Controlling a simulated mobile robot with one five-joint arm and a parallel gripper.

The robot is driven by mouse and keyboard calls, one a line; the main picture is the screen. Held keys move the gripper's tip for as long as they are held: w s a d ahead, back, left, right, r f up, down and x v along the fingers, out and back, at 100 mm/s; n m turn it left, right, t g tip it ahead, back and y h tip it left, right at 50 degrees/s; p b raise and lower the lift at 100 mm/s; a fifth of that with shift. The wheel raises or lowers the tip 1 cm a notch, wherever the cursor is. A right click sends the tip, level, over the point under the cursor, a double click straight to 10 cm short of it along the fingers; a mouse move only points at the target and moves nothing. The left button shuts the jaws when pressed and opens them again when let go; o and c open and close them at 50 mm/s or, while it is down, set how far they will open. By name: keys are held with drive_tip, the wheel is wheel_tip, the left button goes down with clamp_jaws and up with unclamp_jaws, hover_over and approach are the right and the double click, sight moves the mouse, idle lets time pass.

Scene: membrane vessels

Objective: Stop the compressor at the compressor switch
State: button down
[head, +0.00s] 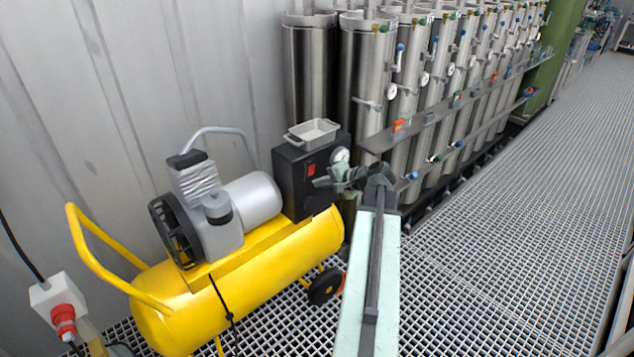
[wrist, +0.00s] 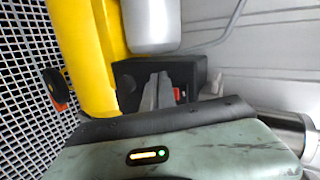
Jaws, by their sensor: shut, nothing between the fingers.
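The yellow compressor (head: 262,262) stands on the grating against the wall in the head view. Its black control box (head: 291,184) is at its right end. The red compressor switch (head: 311,169) is on the front face of that box, left of a round gauge (head: 340,155). My gripper (head: 322,183) is shut and empty, its tips pointing left at the box face close to the switch. In the wrist view my gripper (wrist: 158,88) is in front of the black box (wrist: 130,82), with the red switch (wrist: 178,94) just right of the fingers. I cannot tell whether they touch the box.
A grey metal tray (head: 312,133) sits on top of the box. Steel vessels (head: 365,80) with valves and a shelf stand behind and right of my gripper. A red plug (head: 63,318) is at the lower left. The grating walkway (head: 530,200) at right is clear.

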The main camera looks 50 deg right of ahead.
drive_tip(key=s+d+r+m+t+h, duration=0.1)
drive_tip(key=s+d+m+h, duration=0.1)
drive_tip(key=s+d, duration=0.4)
drive_tip(key=b, duration=0.5)
approach(312, 167)
wheel_tip(312, 167, down, 4)
drive_tip(key=w, duration=0.1)
drive_tip(key=shift+w+d+r+p, duration=0.1)
drive_tip(key=shift+w+r+p, duration=0.1)
drive_tip(key=shift+w, duration=0.6)
drive_tip(key=shift+w+d+r+p, duration=0.1)
drive_tip(key=shift+w+r+p, duration=0.05)
drive_tip(key=shift+w, duration=0.65)
drive_tip(key=shift+w+d+r+p, duration=0.1)
drive_tip(key=shift+w+r+p, duration=0.1)
drive_tip(key=shift+w, duration=0.55)
